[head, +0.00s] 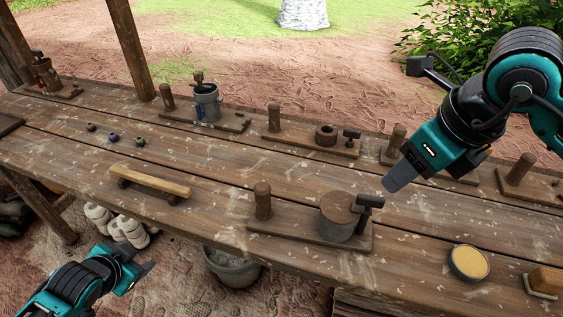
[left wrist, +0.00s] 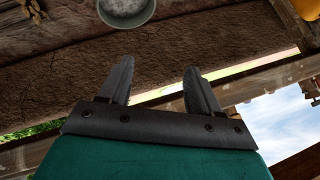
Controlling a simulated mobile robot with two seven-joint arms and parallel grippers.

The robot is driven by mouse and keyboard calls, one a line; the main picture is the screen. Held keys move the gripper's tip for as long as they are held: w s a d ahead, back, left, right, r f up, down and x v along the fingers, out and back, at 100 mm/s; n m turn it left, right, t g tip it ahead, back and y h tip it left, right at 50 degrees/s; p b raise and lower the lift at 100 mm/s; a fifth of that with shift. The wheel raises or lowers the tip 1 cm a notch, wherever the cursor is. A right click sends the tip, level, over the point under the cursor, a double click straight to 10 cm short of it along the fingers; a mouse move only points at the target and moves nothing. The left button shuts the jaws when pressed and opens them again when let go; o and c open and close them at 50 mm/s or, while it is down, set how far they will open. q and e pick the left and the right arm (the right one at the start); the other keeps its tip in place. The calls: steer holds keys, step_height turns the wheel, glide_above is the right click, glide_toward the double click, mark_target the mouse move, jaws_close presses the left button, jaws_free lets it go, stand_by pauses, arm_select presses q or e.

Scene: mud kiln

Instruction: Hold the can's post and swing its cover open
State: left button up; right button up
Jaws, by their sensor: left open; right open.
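The can (head: 336,231) is a grey metal cylinder on a wooden board (head: 290,238) near the bench's front edge. Its brown cover (head: 341,207) lies shut on top, with a dark handle (head: 370,201) sticking out at the right. An upright wooden post (head: 263,201) stands on the same board, left of the can. My left gripper (head: 149,268) is open and empty, in front of the bench and well left of the post. Its two fingers show apart in the left wrist view (left wrist: 160,88). My right gripper (head: 390,184) is open and empty, above the bench, right of and behind the can.
More boards with posts line the back, one with an open can (head: 207,103). A wooden bar (head: 150,180) lies to the left. A round tin with yellow contents (head: 468,263) and a wooden-handled tool (head: 544,281) lie to the right. A bucket (head: 231,266) stands below the bench.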

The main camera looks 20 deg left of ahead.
arm_select(q)
steer(key=a+r+m+g+y, duration=0.1)
steer(key=a+r+g+y, duration=0.3)
steer(key=a+r, duration=1.5)
steer(key=w+d+f+t+h, duration=0.2)
steer(key=w+d, duration=0.4)
steer(key=d, duration=0.2)
steer(key=w+d+f+t+h, duration=0.1)
steer(key=w+d+f+t, duration=0.1)
steer(key=w+d, duration=0.55)
steer(key=w+d+r+m+t+h, duration=0.15)
steer(key=w+d, duration=0.25)
steer(key=d, duration=0.6)
steer(key=w+d+r+h, duration=0.25)
steer(key=w+d, duration=0.25)
steer(key=d, duration=0.5)
steer(key=s+d+r+m+g+h, duration=0.15)
steer(key=d+m, duration=0.25)
steer(key=d, duration=0.4)
steer(key=s+d+r+m+g+h, duration=0.1)
steer(key=d+m+g, duration=0.1)
steer(key=d+m, duration=0.45)
steer(key=m+g+y, duration=0.4)
steer(key=m+y, duration=0.2)
steer(key=y, duration=0.1)
glide_toward(261, 197)
steer(key=w, duration=0.1)
steer(key=x, duration=1.2)
steer(key=shift+w+f, duration=0.25)
steer(key=shift+f, duration=0.05)
